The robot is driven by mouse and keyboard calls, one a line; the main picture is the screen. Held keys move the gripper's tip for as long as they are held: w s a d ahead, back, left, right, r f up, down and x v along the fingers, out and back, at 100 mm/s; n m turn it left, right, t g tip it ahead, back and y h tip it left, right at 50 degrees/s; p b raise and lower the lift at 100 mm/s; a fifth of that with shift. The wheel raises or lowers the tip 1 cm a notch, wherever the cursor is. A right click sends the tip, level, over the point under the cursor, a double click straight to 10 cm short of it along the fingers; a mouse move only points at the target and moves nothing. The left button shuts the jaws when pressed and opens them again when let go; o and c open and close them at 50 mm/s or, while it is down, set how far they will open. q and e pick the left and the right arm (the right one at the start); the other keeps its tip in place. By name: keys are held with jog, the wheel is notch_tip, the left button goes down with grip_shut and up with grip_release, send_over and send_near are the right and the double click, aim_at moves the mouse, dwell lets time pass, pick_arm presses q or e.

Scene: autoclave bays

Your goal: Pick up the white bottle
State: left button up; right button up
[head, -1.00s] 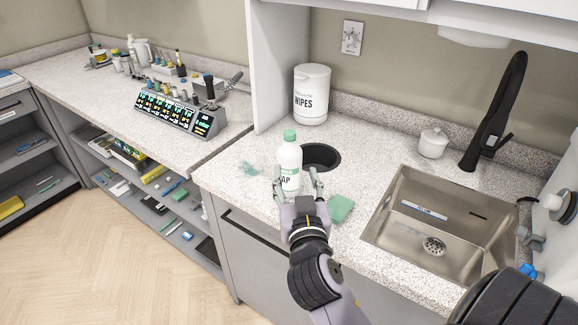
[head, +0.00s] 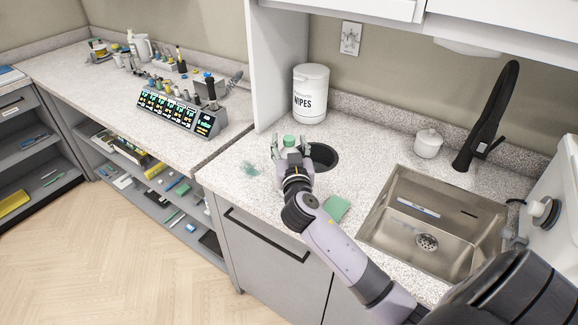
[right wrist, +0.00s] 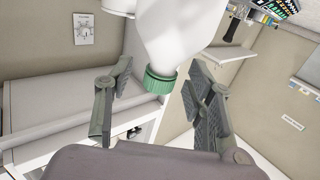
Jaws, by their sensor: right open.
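The white bottle with a green cap (head: 289,141) stands on the speckled counter beside the round dark hole. My right gripper (head: 290,147) is at the bottle, with one finger on each side of it, and hides most of its body in the head view. In the right wrist view the bottle (right wrist: 176,38) appears cap-down between the spread fingers (right wrist: 158,100). The fingers are open, with visible gaps beside the cap. My left gripper is not in view.
A green sponge (head: 336,208) lies right of my right gripper. The round hole (head: 324,157) is just beside the bottle, with the wipes tub (head: 310,95) behind. A sink (head: 385,235) and black faucet (head: 488,115) are at right. Cluttered counter space is at left.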

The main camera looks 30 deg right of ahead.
jog(key=shift+w+d+f, duration=0.1)
jog(key=shift+w+d, duration=0.2)
jog(key=shift+w, duration=0.35)
jog(key=shift+s, duration=0.1)
jog(key=shift+c, duration=0.4)
jog(key=shift+c, duration=0.7)
grip_shut()
